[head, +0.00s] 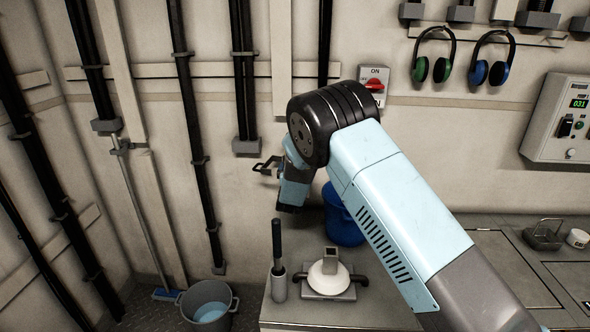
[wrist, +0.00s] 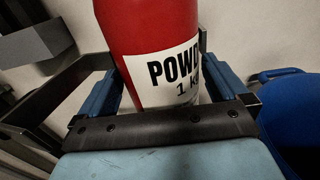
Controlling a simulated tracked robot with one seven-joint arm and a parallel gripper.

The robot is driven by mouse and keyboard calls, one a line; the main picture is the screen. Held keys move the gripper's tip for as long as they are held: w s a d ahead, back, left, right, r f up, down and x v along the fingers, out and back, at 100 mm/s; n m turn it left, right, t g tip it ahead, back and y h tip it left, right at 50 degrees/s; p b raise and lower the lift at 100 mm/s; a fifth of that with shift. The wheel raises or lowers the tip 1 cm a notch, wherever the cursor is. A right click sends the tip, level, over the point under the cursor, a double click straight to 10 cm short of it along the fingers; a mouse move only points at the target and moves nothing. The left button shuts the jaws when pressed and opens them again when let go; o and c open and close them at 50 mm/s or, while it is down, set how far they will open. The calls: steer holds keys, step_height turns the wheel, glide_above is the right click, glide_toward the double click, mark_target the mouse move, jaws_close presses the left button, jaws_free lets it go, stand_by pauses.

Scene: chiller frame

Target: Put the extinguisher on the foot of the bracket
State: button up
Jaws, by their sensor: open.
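The extinguisher (wrist: 160,28) is a red cylinder with a white label reading "POWD…" and "1 K…"; it fills the middle of the wrist view. Its top and base are out of view or hidden, so I cannot tell what it rests on. My gripper (wrist: 155,78) is open, with a dark, blue-padded finger on each side of it. I cannot tell whether the pads touch it. In the head view my gripper (head: 275,172) is near the wall, partly behind my arm, and the extinguisher is hidden there. I cannot clearly make out the bracket or its foot.
A blue bucket (head: 343,222) stands on the bench close behind my arm. A black-handled tool in a grey holder (head: 279,284) and a white-domed device (head: 328,278) stand in front. A grey bucket (head: 209,306) is on the floor. A red switch (head: 373,86) is on the wall.

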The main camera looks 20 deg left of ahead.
steer(key=v, duration=0.7)
steer(key=shift+w+r, duration=0.1)
